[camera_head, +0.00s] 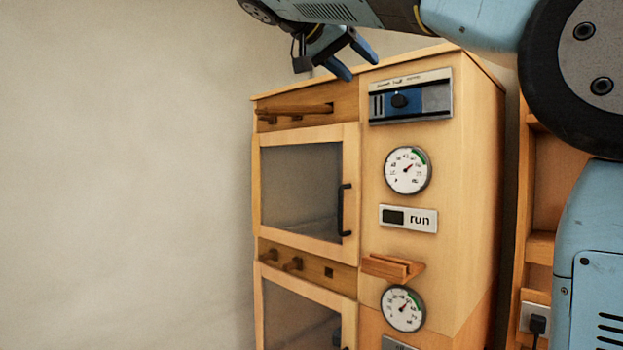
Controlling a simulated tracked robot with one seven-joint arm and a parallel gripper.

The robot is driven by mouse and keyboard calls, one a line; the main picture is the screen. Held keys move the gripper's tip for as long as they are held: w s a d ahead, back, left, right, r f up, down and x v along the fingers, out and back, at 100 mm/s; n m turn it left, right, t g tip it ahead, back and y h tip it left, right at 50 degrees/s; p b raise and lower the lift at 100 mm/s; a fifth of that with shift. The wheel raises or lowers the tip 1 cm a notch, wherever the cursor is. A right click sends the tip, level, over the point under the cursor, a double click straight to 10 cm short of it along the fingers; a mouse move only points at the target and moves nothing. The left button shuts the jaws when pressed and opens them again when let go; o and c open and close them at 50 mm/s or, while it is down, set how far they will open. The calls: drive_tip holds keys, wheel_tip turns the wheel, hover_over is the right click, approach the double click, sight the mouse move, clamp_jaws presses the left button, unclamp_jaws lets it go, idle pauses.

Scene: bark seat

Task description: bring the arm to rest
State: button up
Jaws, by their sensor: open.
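My gripper (352,60) is at the top of the view, in front of the upper part of a wooden cabinet (474,180). Its blue fingers are apart and nothing shows between them. My blue arm crosses the top and the right side of the view. It is bent, with the gripper end to the left of a large black joint.
The cabinet has an upper glass door (300,190) and a lower glass door (300,318), both looking closed. Dials, a run label (408,218) and a small wooden ledge (392,267) are on its front. Bare wall (120,180) fills the left. A plug (538,323) is at lower right.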

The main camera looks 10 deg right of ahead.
drive_tip(key=shift+f, duration=0.1)
drive_tip(key=s+d+f+n+y, duration=0.2)
drive_tip(key=s+f+y, duration=0.2)
drive_tip(key=f, duration=1.1)
drive_tip(key=s+d+f+n+g+y, duration=0.1)
drive_tip(key=s+d+f+n+y, duration=0.2)
drive_tip(key=s+f, duration=0.5)
drive_tip(key=s+d+f+n+y, duration=0.2)
drive_tip(key=s+f+y, duration=0.2)
drive_tip(key=f, duration=1.9)
drive_tip(key=shift+s+d+n+g+y, duration=0.2)
drive_tip(key=shift+s+n+g+y, duration=0.15)
drive_tip(key=shift+s, duration=0.85)
